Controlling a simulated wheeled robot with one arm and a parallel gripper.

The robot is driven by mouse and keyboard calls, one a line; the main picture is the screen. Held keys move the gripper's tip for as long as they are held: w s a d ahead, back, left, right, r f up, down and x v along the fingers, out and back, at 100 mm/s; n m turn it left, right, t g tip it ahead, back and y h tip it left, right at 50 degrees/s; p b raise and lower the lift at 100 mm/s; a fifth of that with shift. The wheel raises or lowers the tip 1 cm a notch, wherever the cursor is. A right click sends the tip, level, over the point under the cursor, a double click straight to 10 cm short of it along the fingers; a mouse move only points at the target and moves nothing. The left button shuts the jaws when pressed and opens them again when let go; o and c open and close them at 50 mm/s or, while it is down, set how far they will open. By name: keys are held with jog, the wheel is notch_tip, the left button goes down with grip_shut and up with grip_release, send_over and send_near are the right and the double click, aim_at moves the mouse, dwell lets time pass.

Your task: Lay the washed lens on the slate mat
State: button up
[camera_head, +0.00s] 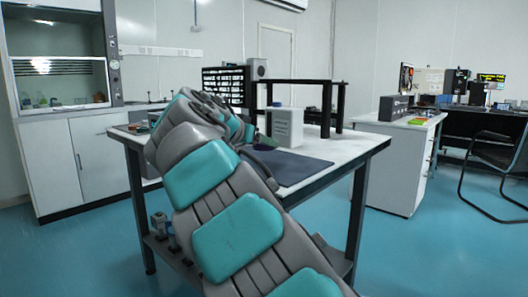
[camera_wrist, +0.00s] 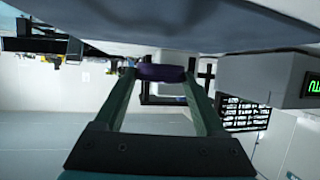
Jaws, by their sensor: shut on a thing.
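The slate mat (camera_head: 290,168) lies flat on the white-topped table, partly hidden by my arm. In the wrist view, which is upside down, the mat (camera_wrist: 190,22) spans the top as a dark blue-grey surface. My gripper (camera_wrist: 158,73) is shut on a dark purple, rounded, thin piece, the lens (camera_wrist: 160,72), held between the fingertips. The lens appears close above the tabletop; whether it touches the mat cannot be told.
A white box (camera_head: 285,127) stands behind the mat; in the wrist view a white box with a green display (camera_wrist: 262,80) is at the right. A black frame (camera_head: 305,82) stands on the table's far side. A white cabinet (camera_head: 395,165) stands to the right across open floor.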

aim_at(264, 162)
jog(key=shift+w+d+f, duration=0.1)
jog(key=shift+w+d, duration=0.1)
jog(key=shift+w, duration=0.4)
jog(key=shift+w+d, duration=0.2)
jog(key=shift+w, duration=0.4)
jog(key=shift+f, duration=1.8)
jog(key=shift+f, duration=0.2)
jog(key=o, duration=1.5)
jog(key=shift+r, duration=0.1)
jog(key=shift+r, duration=0.15)
